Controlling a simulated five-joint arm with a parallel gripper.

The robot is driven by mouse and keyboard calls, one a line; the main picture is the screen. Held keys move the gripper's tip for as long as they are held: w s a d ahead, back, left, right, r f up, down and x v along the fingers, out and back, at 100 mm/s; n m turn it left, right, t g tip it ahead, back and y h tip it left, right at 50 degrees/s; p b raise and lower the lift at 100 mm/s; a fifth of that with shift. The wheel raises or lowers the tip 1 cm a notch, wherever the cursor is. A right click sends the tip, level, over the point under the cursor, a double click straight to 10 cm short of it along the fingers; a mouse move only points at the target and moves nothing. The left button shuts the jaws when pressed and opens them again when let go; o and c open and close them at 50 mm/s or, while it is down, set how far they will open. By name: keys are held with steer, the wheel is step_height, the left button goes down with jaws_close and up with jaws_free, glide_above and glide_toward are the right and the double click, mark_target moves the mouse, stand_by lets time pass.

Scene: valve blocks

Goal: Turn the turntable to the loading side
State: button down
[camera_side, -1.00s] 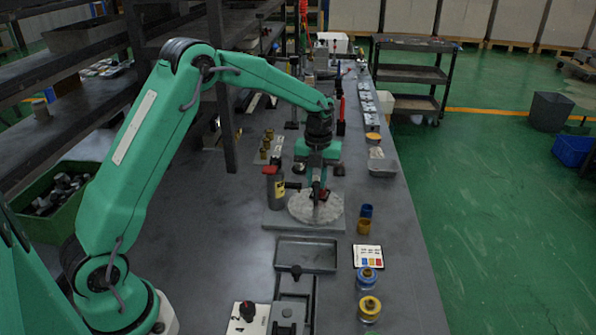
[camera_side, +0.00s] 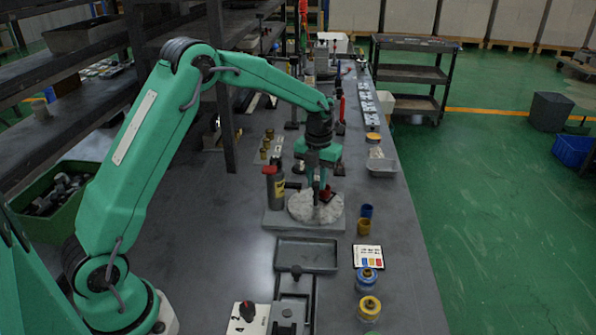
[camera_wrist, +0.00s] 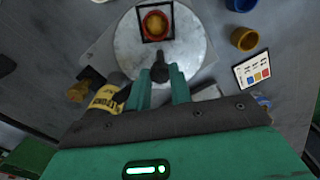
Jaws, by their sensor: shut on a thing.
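The turntable (camera_side: 302,207) is a round, mottled grey disc on a flat square plate, in the middle of the bench. The wrist view shows the disc (camera_wrist: 190,40) from above. On it is a dark square holder (camera_wrist: 143,36) with a red-orange round piece (camera_wrist: 156,24) inside, near the disc's far edge in that view. My gripper (camera_side: 321,192) points down over the disc. In the wrist view my fingers (camera_wrist: 160,76) are shut on a dark upright peg (camera_wrist: 161,62) on the disc. The peg's foot is partly hidden.
A dark bottle with a yellow label and red cap (camera_side: 275,188) stands close left of the disc. Blue (camera_side: 366,211) and yellow (camera_side: 363,227) cups and a coloured card (camera_side: 368,256) are at the right. A grey tray (camera_side: 306,255) lies in front.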

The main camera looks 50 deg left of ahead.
steer(key=shift+r, duration=0.1)
steer(key=c, duration=1.3)
jaws_free()
steer(key=shift+o, duration=0.2)
steer(key=shift+r, duration=3.9)
